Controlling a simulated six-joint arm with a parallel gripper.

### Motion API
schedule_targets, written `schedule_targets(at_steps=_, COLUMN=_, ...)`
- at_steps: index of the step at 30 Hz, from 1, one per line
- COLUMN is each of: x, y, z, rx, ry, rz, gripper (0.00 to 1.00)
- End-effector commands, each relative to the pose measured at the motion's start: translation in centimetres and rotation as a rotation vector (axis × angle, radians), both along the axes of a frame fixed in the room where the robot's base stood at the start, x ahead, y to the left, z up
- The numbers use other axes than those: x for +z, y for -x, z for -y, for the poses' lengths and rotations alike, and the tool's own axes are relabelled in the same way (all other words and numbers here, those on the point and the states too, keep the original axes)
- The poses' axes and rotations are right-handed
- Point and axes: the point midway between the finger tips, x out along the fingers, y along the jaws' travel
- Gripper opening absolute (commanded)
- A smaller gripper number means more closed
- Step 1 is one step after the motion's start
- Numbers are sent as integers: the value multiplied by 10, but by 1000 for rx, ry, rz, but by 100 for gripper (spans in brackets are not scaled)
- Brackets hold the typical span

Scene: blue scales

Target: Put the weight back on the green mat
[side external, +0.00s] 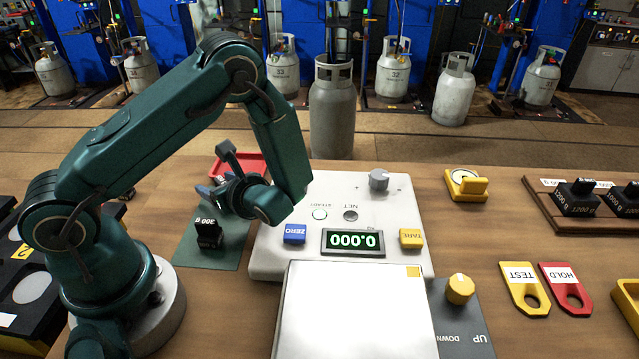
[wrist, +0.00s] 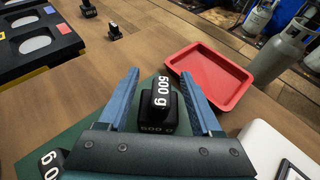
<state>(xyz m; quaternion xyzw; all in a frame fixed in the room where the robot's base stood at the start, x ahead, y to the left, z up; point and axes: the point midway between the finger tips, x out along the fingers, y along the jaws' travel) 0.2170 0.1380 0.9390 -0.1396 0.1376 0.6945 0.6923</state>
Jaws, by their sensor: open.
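A black 500 g weight (wrist: 160,98) stands upright on the green mat (wrist: 140,88) in the wrist view, between my two fingers. My gripper (wrist: 160,78) is open around it, with a gap on both sides. In the side view my gripper (side external: 214,187) is low over the far part of the mat (side external: 188,247), and the 500 g weight is mostly hidden there. A second black weight, marked 300 g (side external: 208,233), stands on the nearer part of the mat. Its corner shows at the lower left of the wrist view (wrist: 50,163).
A white scale (side external: 275,262) right of the mat reads 0.000; its metal pan (side external: 355,315) is empty. A red tray (wrist: 212,76) lies beyond the mat. Yellow and red tags (side external: 566,285) and a wooden weight rack (side external: 548,208) are at the right.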

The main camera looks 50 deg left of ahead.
Motion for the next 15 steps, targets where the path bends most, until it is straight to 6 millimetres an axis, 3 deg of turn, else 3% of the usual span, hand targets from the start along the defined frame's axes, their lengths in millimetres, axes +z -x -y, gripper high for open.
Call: schedule_targets(at_steps=15, x=38, y=-2, z=91, rx=-7, ry=2, rz=4, gripper=66)
